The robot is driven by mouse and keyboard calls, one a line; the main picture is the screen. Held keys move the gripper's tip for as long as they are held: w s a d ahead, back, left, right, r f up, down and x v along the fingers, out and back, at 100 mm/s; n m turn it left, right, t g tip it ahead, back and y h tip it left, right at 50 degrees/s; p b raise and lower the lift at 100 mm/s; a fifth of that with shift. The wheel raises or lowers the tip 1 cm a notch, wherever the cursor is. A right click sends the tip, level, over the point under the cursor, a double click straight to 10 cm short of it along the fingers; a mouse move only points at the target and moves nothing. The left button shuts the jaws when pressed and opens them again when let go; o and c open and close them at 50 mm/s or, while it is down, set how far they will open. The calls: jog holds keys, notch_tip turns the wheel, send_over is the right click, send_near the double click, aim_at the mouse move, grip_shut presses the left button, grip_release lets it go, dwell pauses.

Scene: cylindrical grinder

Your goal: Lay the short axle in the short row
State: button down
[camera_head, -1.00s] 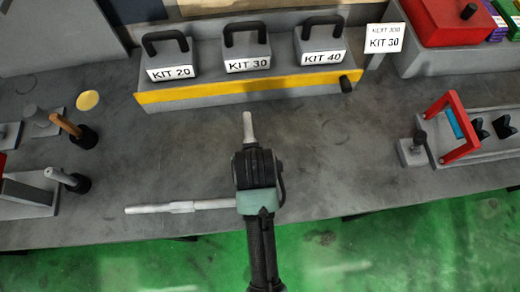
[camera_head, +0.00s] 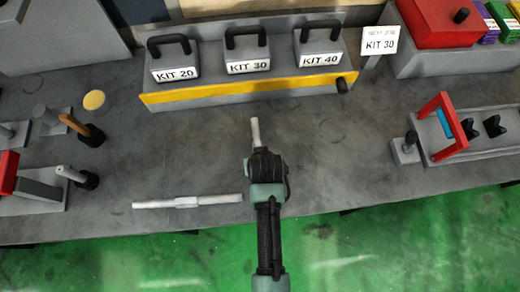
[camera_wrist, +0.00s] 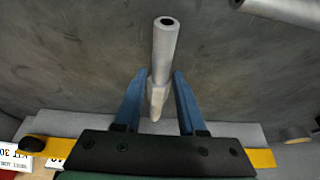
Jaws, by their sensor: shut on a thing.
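The short axle is a pale grey metal rod with a thicker middle. In the head view its far end (camera_head: 255,131) sticks out past my gripper (camera_head: 262,152), whose fingers are hidden there. In the wrist view my gripper (camera_wrist: 158,80) has its two blue fingers shut on the axle (camera_wrist: 164,48), with the hollow end pointing away from the palm. I cannot tell its height above the bench. A rack (camera_head: 470,152) with black V-shaped supports and a red handle stands at the right. I see no label marking a short row.
A longer stepped rod (camera_head: 187,202) lies on the bench left of my gripper. Kit weights stand on a yellow-edged shelf (camera_head: 250,88) at the back. Posts on plates (camera_head: 75,175) stand at the left.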

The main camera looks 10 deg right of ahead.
jog(key=shift+w+f, duration=0.15)
jog(key=shift+f, duration=0.5)
jog(key=shift+f, duration=0.15)
jog(key=c, duration=0.5)
grip_release()
jog(key=shift+f, duration=0.1)
